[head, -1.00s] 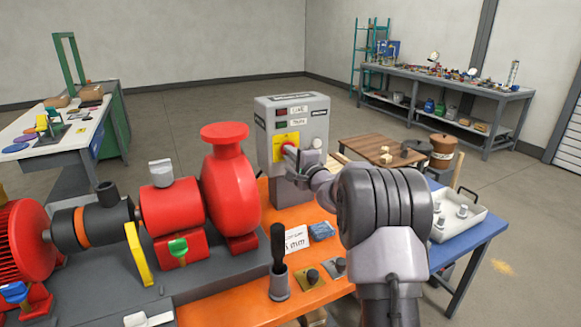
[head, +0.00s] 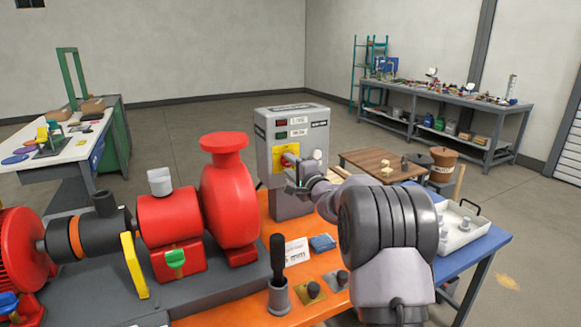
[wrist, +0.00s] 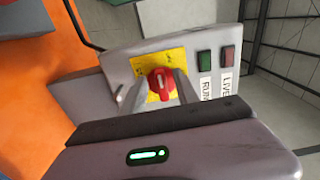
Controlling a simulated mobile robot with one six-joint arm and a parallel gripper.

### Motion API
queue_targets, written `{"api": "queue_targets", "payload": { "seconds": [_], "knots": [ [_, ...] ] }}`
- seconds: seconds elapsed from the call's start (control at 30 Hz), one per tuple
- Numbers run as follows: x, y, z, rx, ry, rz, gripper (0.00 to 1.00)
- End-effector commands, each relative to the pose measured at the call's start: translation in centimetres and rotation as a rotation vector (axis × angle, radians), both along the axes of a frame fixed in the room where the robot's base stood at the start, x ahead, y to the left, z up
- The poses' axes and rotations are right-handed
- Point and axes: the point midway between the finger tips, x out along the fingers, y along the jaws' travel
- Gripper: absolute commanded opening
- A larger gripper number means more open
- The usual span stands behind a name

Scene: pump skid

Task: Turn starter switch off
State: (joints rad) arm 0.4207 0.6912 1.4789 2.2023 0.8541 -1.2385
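The starter switch is a red knob (wrist: 161,83) with a white mark, on a yellow plate (head: 280,166) of a grey starter box (head: 262,135). In the wrist view the mark runs up and down the picture. My gripper (wrist: 162,92) is at the switch, one finger on each side of the knob. The fingers stand apart; whether they touch the knob I cannot tell. In the head view my gripper and arm cover most of the knob. The wrist view also shows a green lamp (wrist: 205,61) by RUN and a red lamp (wrist: 228,57) by LIVE.
A red pump (head: 228,200) stands left of the box on the orange bench (head: 262,305). A black-handled tool in a grey cup (head: 279,298) stands in front. A white tray (head: 462,238) is on the blue surface at right.

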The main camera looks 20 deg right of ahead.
Motion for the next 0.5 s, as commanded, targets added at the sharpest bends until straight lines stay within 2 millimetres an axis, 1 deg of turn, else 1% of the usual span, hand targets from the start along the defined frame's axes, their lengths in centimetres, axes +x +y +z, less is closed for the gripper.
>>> {"api": "queue_targets", "payload": {
  "seconds": [0.27, 0.37, 0.47, 0.5],
  "knots": [
    [-0.3, 0.0, 0.1, 0.001, -0.001, 0.000, 0.36],
    [-1.6, -0.1, 0.2, 0.001, 0.000, -0.001, 0.36],
    [-4.4, -0.3, 0.4, 0.003, 0.000, -0.003, 0.36],
    [-5.8, -0.3, 0.4, 0.003, 0.000, -0.003, 0.36]
  ]
}}
